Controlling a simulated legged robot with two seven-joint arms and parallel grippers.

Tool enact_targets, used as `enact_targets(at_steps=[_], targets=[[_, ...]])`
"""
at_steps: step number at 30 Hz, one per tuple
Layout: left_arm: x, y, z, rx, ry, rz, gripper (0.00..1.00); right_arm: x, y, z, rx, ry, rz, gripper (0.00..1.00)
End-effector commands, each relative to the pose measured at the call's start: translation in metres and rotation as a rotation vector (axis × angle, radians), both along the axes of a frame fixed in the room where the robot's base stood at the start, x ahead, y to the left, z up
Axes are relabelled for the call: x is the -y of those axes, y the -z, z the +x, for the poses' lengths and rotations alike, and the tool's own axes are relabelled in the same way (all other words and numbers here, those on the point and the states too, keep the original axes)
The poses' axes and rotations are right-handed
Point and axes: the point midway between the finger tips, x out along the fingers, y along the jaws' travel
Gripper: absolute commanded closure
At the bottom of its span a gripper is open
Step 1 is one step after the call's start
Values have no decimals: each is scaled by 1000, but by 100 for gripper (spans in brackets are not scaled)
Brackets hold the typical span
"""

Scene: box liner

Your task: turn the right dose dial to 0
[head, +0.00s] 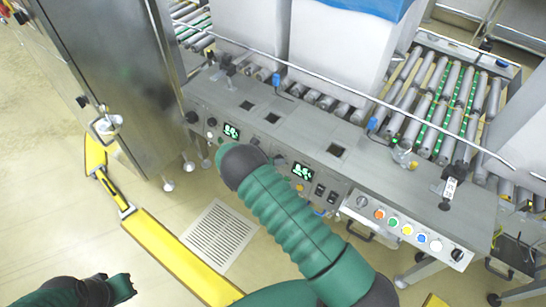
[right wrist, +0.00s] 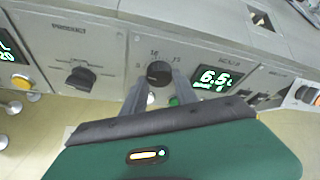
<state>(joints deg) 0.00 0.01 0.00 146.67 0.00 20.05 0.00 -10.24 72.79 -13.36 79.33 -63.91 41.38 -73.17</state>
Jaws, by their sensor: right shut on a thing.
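The right dose dial (right wrist: 158,72) is a round black knob on the grey panel, with scale marks around it, just left of a lit green display (right wrist: 212,78) that seems to read about 6.5. My right gripper (right wrist: 158,86) has its two grey fingers on either side of the knob, shut on it. The knob's pointer is not clear. In the head view my green right arm covers the fingertips, and the display also shows there (head: 303,171). My left gripper (head: 120,288) is low at the left, away from the panel; its jaw opening is unclear.
Another black knob (right wrist: 80,77) is left of the dial. A row of coloured buttons (head: 408,229) lies further right on the panel. Roller conveyors (head: 430,100) and white boxes (head: 340,50) stand behind. A yellow rail (head: 180,250) crosses the floor at left.

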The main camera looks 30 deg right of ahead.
Motion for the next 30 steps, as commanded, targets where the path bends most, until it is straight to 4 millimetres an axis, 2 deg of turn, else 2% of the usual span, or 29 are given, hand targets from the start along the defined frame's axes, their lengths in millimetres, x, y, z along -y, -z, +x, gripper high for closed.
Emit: enact_targets(at_steps=[8,30], targets=[[0,13,0,0,0,0,100,-3,3,7,-218,-95,-94,100],[1,70,-1,0,0,0,100,-5,7,11,-794,-319,-334,100]])
